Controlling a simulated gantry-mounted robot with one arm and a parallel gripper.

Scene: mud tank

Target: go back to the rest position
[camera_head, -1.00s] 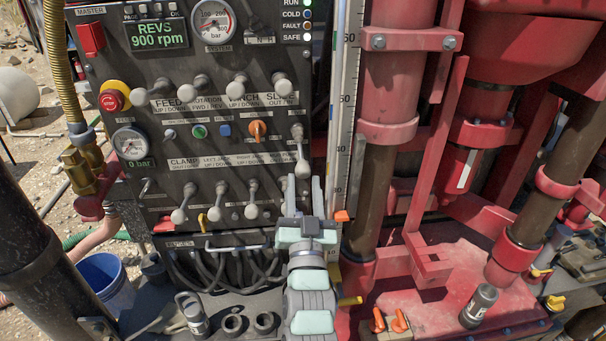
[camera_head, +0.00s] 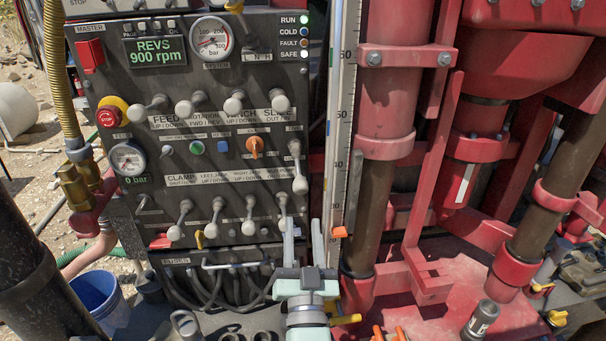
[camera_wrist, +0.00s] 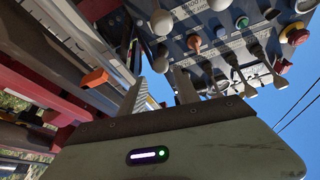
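My gripper (camera_head: 303,243) is at the bottom middle of the head view, in front of the lower right corner of the control panel (camera_head: 225,165). Its two grey fingers point up and stand apart with nothing between them. In the wrist view the gripper (camera_wrist: 158,82) also shows open and empty, with the panel levers beyond the fingertips. The rightmost lever of the lower row (camera_head: 283,208) is just above and left of the fingers. I cannot tell whether they touch it.
A ruler-like scale (camera_head: 340,130) with an orange pointer (camera_head: 339,232) stands right of the gripper. Red machine framework (camera_head: 388,90) fills the right side. A blue bucket (camera_head: 100,298) is at lower left.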

